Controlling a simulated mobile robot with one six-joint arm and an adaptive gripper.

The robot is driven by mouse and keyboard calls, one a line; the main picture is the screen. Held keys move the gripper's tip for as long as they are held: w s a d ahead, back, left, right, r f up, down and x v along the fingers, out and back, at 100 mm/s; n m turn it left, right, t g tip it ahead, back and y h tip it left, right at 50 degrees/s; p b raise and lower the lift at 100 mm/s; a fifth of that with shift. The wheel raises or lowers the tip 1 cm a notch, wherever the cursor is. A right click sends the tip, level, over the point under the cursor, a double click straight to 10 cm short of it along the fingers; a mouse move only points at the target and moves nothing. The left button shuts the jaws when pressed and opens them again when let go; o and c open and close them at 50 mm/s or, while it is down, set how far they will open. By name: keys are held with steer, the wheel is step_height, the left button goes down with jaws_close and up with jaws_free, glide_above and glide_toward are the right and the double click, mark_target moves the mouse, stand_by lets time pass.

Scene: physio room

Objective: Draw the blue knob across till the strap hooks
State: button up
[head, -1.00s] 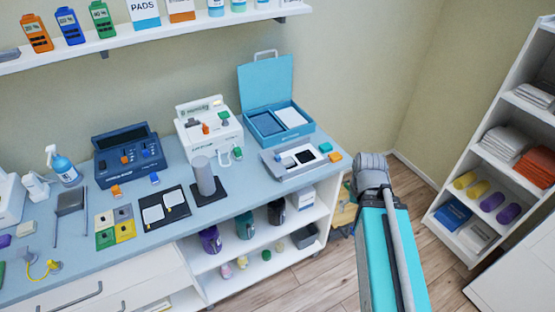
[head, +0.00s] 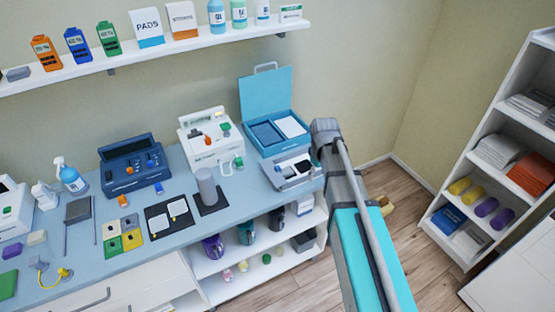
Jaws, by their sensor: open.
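A dark blue console (head: 118,176) stands on the bench left of the middle. I cannot tell which blue knob is meant, and no strap or hook can be made out at this size. My arm, teal with a grey joint at its upper end, rises from the lower right and covers the bench's right end.
Right of the console stand a white device (head: 203,155), a grey cylinder (head: 206,183) and an open blue case (head: 266,92). A grey tray (head: 276,181) sits by my arm. A wall shelf (head: 190,45) hangs above. A white rack (head: 509,110) stands right.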

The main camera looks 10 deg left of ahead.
mark_target(277, 167)
steer(key=w+a+r+n+p, duration=0.2)
steer(key=w+a+n, duration=0.2)
steer(key=a, duration=0.3)
steer(key=w+a+r+n+p, duration=0.2)
steer(key=w+a+r+n, duration=0.1)
steer(key=w+a, duration=0.3)
steer(key=shift+a+r+n, duration=0.35)
steer(key=shift+a+n, duration=0.05)
steer(key=shift+a, duration=0.5)
steer(key=shift+f, duration=0.2)
step_height(277, 167, down, 13)
steer(key=b, duration=1.3)
steer(key=shift+f, duration=0.2)
jaws_close()
